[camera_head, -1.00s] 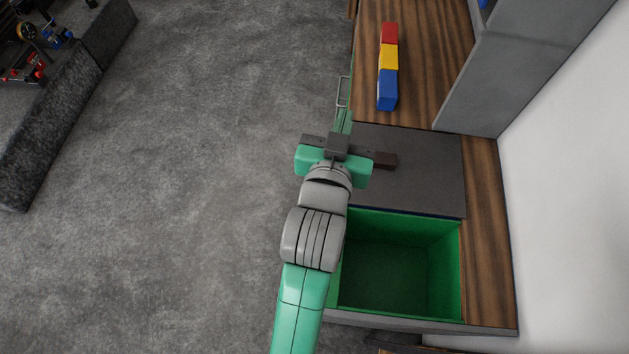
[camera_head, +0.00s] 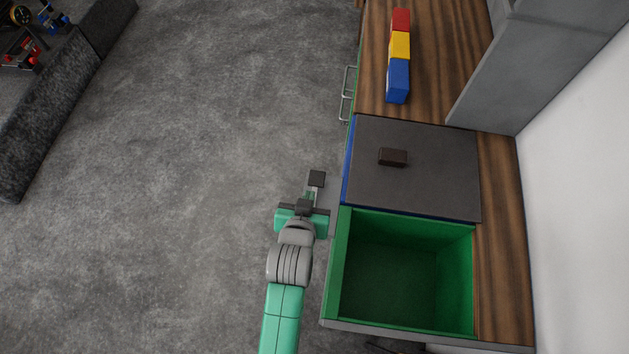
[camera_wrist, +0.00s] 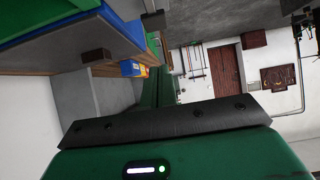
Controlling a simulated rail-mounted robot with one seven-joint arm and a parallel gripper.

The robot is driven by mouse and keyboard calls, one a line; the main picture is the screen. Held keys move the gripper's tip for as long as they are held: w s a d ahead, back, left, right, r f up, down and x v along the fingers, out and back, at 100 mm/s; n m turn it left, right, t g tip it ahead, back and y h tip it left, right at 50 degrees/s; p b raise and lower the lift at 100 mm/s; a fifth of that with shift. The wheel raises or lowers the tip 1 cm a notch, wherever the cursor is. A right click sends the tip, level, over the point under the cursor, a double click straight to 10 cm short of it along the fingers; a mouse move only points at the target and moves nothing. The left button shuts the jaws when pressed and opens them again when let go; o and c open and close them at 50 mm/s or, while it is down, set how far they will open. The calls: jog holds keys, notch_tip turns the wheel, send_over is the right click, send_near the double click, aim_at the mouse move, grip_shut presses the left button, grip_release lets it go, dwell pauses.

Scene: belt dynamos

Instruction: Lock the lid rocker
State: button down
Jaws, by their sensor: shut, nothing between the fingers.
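The lid (camera_head: 430,185) is a dark grey flat panel with blue along its edges, lying beside the open green bin. A small dark brown block (camera_head: 393,157), which looks like the rocker, sits on it towards the upper left. The block also shows in the wrist view (camera_wrist: 97,57), near the blue edge (camera_wrist: 106,26) of the lid. My gripper (camera_head: 316,180) is shut and empty. It is left of the lid, beyond the counter's edge and over the floor side, apart from the brown block. I cannot tell whether the rocker is locked.
The open green bin (camera_head: 342,270) is below the lid in the head view. Red (camera_head: 401,19), yellow (camera_head: 399,45) and blue (camera_head: 397,82) blocks stand in a row on the wooden counter (camera_head: 450,60). Metal handles (camera_head: 347,95) stick out from the counter's left side.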

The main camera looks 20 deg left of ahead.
jog(key=b, duration=0.2)
send_near(316, 175)
jog(key=w, duration=0.4)
jog(key=f, duration=0.2)
jog(key=a+f, duration=0.1)
jog(key=shift+w, duration=0.35)
jog(key=shift+f, duration=0.1)
